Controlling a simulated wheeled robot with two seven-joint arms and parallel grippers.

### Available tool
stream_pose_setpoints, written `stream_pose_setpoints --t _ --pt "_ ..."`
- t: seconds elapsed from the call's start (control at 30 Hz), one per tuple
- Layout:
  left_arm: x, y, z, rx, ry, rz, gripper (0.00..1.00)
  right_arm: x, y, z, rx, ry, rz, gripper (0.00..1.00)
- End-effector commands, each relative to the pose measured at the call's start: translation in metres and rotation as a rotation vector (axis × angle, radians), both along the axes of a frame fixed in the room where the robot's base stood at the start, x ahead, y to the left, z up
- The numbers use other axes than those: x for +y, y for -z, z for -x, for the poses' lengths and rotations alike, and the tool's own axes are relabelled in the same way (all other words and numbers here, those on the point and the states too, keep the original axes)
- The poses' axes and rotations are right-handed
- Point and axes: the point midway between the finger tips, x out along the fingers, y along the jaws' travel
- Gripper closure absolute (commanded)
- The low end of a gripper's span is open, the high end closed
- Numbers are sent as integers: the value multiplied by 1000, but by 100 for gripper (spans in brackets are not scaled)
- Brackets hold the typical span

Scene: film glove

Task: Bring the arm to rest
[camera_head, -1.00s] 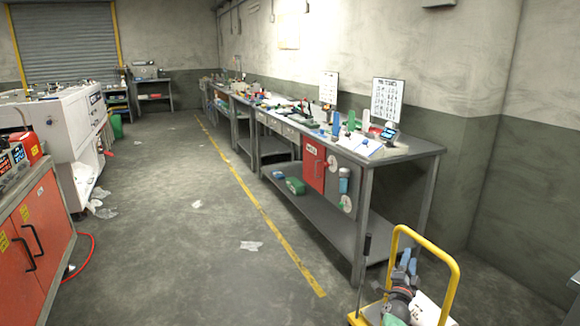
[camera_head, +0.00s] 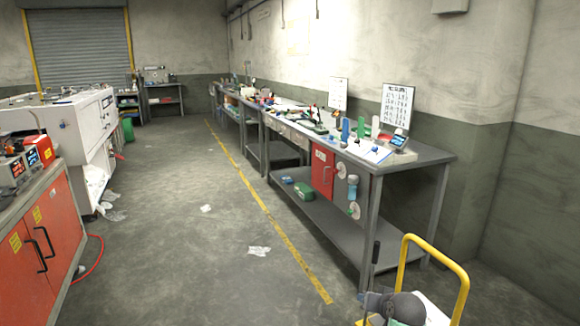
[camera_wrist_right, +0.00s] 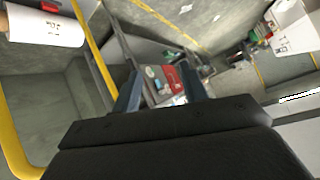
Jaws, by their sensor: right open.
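My right gripper (camera_wrist_right: 162,90) shows in the right wrist view with its two dark blue-grey fingers spread apart. Nothing is held between them. The red-fronted workbench area shows beyond the gap, and I see no contact with it. In the head view, grey rounded parts (camera_head: 408,308) with a blue-grey piece show at the bottom edge, by the yellow cart handle (camera_head: 462,285). They look like part of my right arm, but I cannot be sure. My left gripper is in neither view.
A long grey workbench (camera_head: 432,154) with tools runs along the right wall. A yellow-handled cart stands at the bottom right; a yellow bar (camera_wrist_right: 96,55) is close in the wrist view. Red cabinets (camera_head: 48,235) stand at left. The floor (camera_head: 180,240) between is mostly clear.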

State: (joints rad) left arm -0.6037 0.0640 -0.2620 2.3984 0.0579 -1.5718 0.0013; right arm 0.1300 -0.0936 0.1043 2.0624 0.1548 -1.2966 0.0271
Motion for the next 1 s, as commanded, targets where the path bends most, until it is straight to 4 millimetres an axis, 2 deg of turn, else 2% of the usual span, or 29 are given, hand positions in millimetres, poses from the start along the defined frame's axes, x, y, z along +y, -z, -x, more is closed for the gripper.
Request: stream_pose_setpoints --t 0.03,0.1,0.3,0.67,0.9,1.0 --pt "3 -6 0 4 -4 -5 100 10 5 31 60 -35 40 57" --pt "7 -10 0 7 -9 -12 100 21 14 67 135 -73 84 57" --pt "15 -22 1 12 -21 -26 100 47 32 161 282 -152 164 57" --pt "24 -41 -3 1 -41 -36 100 85 60 293 400 -267 210 57" --pt "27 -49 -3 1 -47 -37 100 99 100 377 538 -333 206 57" --pt "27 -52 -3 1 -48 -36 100 97 113 405 591 -342 204 57"
